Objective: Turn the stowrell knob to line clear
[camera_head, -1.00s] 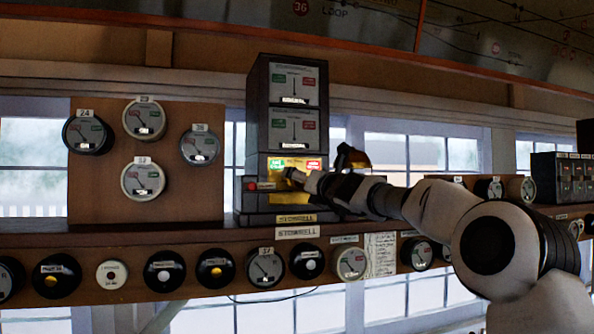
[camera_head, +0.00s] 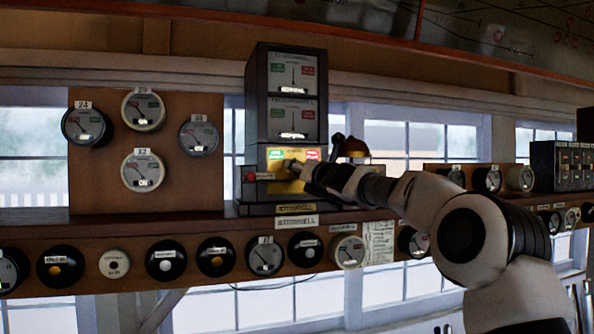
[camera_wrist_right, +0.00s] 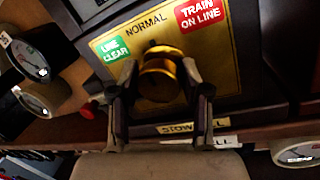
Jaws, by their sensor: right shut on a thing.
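The Stowrell block instrument is a dark tall case (camera_head: 262,110) on the shelf, with two dials above a brass plate (camera_head: 275,156). In the right wrist view the plate (camera_wrist_right: 112,36) carries a green LINE CLEAR label (camera_wrist_right: 115,49), NORMAL at the middle and a red TRAIN ON LINE label (camera_wrist_right: 199,13). The brass knob (camera_wrist_right: 160,78) sits below NORMAL; its exact pointing is hard to tell. My right gripper (camera_wrist_right: 160,88) is shut on the knob, one finger on each side. In the head view the right gripper (camera_head: 300,170) partly hides the knob. My left gripper is not in view.
A red button (camera_head: 250,177) is left of the knob. A brass-coloured bell (camera_head: 354,148) stands just behind my right arm. Round gauges (camera_head: 142,170) fill the left board, and several more instruments (camera_head: 265,256) line the shelf front. A dark box (camera_head: 562,165) stands far right.

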